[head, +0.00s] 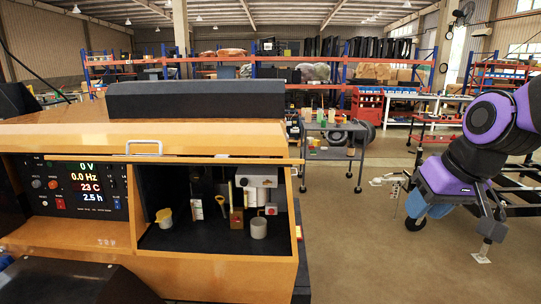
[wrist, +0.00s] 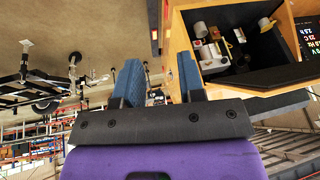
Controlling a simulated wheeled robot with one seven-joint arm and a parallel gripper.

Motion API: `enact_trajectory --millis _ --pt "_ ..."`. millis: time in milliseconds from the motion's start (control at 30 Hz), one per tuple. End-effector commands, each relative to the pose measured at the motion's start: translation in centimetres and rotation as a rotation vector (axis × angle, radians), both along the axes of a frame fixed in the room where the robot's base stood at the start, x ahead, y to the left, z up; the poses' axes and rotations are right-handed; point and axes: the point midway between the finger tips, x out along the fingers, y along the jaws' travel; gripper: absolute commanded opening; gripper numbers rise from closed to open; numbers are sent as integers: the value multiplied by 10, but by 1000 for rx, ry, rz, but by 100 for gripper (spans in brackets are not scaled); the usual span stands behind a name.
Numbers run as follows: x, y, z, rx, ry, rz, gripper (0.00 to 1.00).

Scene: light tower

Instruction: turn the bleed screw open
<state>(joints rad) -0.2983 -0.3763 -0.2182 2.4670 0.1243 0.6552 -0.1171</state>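The orange cabinet (head: 210,262) has an open dark compartment holding small fittings. Inside are a brass block with an upright yellow piece (head: 237,214), a ring-topped upright tool (head: 222,206), a yellow cup (head: 164,216), a grey cup (head: 258,228) and a white unit with a red button (head: 270,208). I cannot make out which part is the bleed screw. My gripper (head: 426,207) hangs right of the cabinet, well away from the compartment. In the wrist view its blue fingers (wrist: 158,70) are apart with nothing between them. The compartment (wrist: 232,45) shows upside down at upper right there.
A control panel (head: 84,188) with lit readouts is left of the compartment. A white handle (head: 144,147) and a dark block (head: 196,100) are on the cabinet top. A grey cart (head: 334,153) and shelves stand behind. Open floor (head: 350,240) lies between cabinet and gripper.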

Motion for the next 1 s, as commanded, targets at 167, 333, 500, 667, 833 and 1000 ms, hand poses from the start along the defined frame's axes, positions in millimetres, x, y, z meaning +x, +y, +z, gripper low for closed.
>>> enact_trajectory --millis 167,333,500,667,833,1000 --pt "-45 -17 29 -30 -38 -47 36" --pt "-85 -27 44 -81 -62 -98 36" --pt "-109 -32 50 -122 -72 -136 36" --pt "-116 -33 51 -136 -74 -148 36" --pt "-116 -33 51 -136 -74 -147 36" --pt "-115 -33 51 -135 -73 -147 36"
